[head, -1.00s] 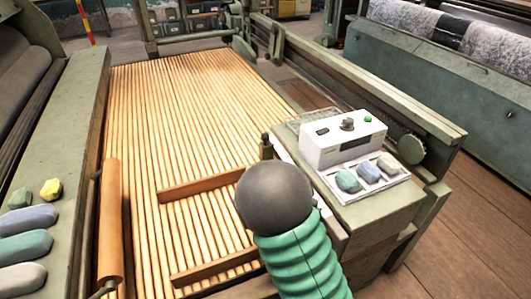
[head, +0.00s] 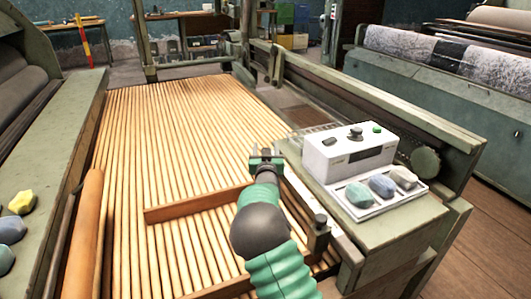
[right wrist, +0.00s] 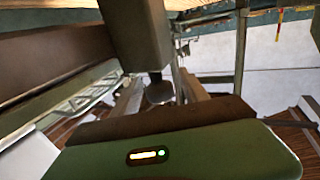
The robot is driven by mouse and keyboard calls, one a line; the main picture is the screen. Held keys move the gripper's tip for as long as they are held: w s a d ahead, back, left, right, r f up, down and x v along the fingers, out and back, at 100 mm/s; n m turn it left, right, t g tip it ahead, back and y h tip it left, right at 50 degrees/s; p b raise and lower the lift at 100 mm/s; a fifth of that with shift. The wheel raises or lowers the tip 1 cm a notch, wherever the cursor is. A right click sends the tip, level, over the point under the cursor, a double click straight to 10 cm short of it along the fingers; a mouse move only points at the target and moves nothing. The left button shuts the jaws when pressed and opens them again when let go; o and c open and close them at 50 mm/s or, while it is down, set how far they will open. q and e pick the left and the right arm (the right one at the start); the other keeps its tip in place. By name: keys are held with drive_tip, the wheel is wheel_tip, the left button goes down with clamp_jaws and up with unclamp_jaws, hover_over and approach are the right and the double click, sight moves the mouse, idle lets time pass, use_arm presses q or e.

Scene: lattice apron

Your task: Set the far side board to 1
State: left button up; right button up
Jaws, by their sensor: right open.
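The wooden slatted apron (head: 165,130) carries two brown boards lying across it. The farther board (head: 190,206) lies mid-apron, its right end hidden by my right arm. The nearer board (head: 208,284) is at the bottom, partly hidden. My right gripper (head: 266,154) is open and empty, beyond the farther board near the apron's right edge. In the right wrist view its fingers (right wrist: 162,90) stand apart, with a dark round knob (right wrist: 159,92) seen between them; I cannot tell how far off it is. I can read no setting marks. My left gripper is out of view.
A white control box (head: 348,152) and a tray (head: 372,205) of coloured fibre tufts stand on the green side frame right of my gripper. A dark knob (head: 320,220) is on the near right rail. A wooden roller (head: 85,235) is at left.

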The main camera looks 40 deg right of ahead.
drive_tip(key=shift+w+d, duration=0.45)
drive_tip(key=shift+w, duration=0.1)
clamp_jaws()
drive_tip(key=shift+r, duration=0.1)
idle(1.0)
